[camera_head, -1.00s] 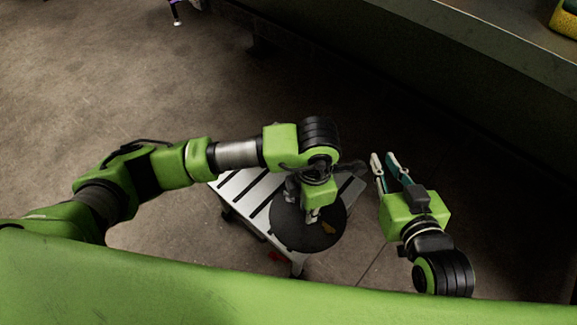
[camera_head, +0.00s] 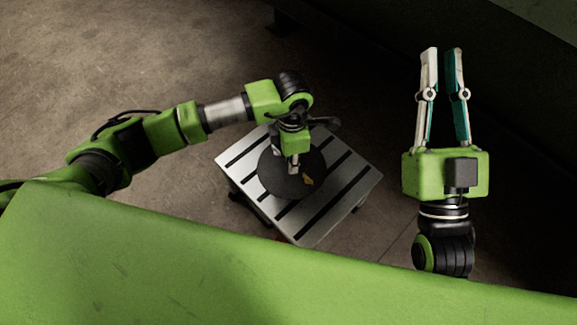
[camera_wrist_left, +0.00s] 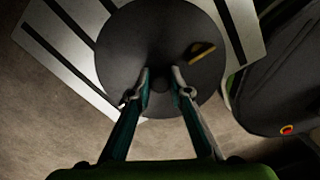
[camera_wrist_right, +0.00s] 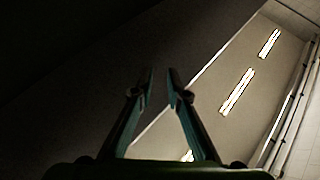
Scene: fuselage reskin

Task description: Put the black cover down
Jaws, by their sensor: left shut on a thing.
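The black cover (camera_head: 268,176) is a round dark disc with a small yellow mark. In the head view it shows over the slotted light-grey table (camera_head: 344,178); I cannot tell whether it touches the tabletop. My left gripper (camera_head: 293,172) is above the disc, shut on it near its middle.
Bare concrete floor (camera_head: 130,60) surrounds the table on the left and back. A dark green structure (camera_head: 370,50) stands at the back right. A rounded dark body with a red button (camera_wrist_left: 287,129) shows at the right of the left wrist view.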

